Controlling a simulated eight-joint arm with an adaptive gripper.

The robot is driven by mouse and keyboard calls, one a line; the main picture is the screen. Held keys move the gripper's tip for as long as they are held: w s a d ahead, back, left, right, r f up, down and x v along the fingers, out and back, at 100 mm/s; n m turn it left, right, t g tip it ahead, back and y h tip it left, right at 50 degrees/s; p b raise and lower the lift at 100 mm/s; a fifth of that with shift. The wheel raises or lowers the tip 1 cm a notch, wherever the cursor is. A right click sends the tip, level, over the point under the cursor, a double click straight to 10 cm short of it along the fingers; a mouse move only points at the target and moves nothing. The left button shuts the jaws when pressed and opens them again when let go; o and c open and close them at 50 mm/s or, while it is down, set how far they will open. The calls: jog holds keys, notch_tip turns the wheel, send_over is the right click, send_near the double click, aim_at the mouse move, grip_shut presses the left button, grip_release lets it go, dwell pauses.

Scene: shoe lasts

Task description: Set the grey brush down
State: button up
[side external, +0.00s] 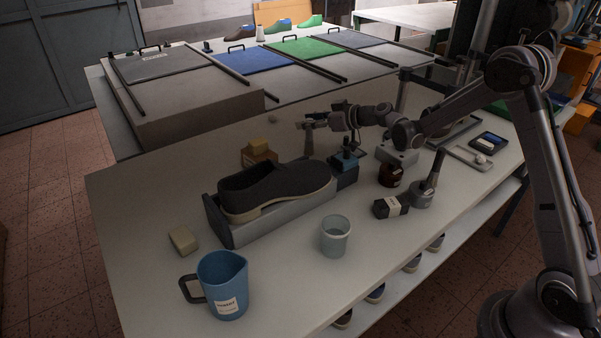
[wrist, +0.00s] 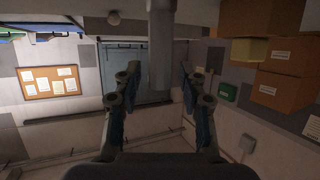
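My gripper (side external: 312,122) is level, behind the shoe (side external: 276,188) on its grey stand. In the wrist view the grey handle (wrist: 161,45) lies between the two finger pairs of my gripper (wrist: 160,82). The fingers are apart, with a gap on each side of the handle. A second tool with an upright grey handle (side external: 433,168) and a round base stands at the right of the table.
A blue bottle-like block (side external: 345,168) and a cardboard-coloured box (side external: 258,152) stand near my gripper. A dark red jar (side external: 390,175), a black box (side external: 391,207), a clear cup (side external: 335,237) and a blue jug (side external: 222,285) are nearer.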

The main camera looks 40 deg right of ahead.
jog(key=shift+s+r, duration=0.1)
jog(key=shift+r, duration=0.05)
jog(key=v, duration=1.2)
jog(key=s+a+r+m+g+h, duration=0.15)
jog(key=s+a+g, duration=0.25)
jog(key=s+a, duration=0.75)
jog(key=s+d+f+m+g+h, duration=0.1)
jog(key=s+f+m+h, duration=0.1)
jog(key=s, duration=1.4)
jog(key=shift+d+m+g+h, duration=0.15)
jog(key=shift+m+g+h, duration=0.3)
jog(key=shift+h, duration=0.4)
jog(key=shift+f, duration=0.1)
